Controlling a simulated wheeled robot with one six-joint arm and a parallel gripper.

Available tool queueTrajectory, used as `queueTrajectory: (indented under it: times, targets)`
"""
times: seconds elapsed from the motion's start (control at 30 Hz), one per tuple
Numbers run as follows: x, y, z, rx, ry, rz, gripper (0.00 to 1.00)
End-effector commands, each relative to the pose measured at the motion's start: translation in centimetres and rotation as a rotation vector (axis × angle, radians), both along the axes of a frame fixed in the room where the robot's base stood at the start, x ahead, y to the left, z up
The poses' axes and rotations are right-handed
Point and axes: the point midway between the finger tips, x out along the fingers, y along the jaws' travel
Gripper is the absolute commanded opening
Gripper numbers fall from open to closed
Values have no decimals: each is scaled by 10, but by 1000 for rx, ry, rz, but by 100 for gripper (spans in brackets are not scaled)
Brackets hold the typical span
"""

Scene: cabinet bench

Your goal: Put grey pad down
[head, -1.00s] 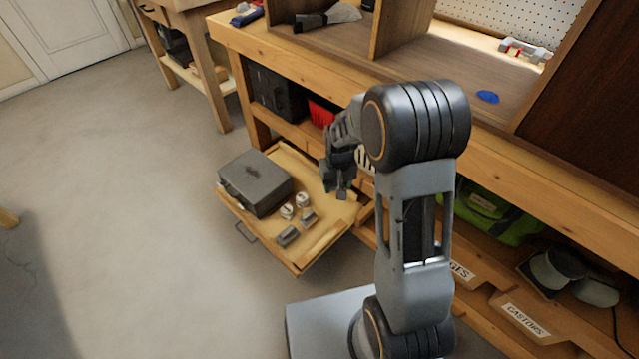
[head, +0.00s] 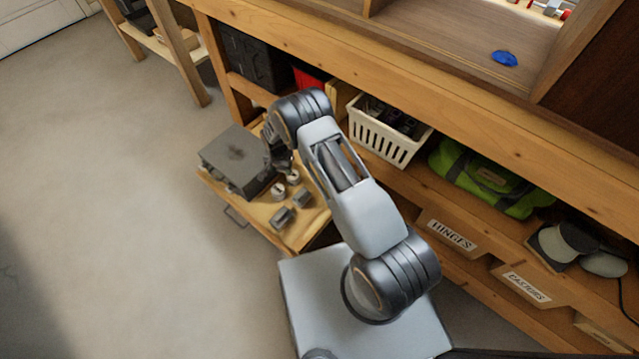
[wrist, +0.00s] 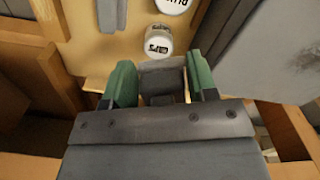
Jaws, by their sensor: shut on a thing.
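My gripper (head: 281,163) reaches down over the open drawer (head: 239,215), close beside a grey box. In the wrist view, the two green fingers of my gripper (wrist: 161,80) are shut on a grey pad (wrist: 162,79), which shows between them. The pad is hidden behind the gripper in the head view. Whether it touches the drawer floor I cannot tell. Two other grey blocks (head: 281,217) lie near the drawer's front right; part of one (wrist: 112,14) shows in the wrist view.
The grey box (head: 236,161) fills the drawer's left part. A white basket (head: 385,137) and a green bag (head: 484,178) sit on the shelf at right.

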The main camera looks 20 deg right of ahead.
Motion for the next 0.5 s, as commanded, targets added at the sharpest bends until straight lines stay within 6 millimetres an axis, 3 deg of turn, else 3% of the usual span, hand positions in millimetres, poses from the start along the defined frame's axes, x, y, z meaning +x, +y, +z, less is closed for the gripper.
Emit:
queueTrajectory:
  times: [0.17,0.27,0.5]
  targets:
    - [-1,0,-22,0,0,-37,28]
    - [-4,-16,-32,0,0,-46,28]
    - [-12,-73,-59,0,0,-47,28]
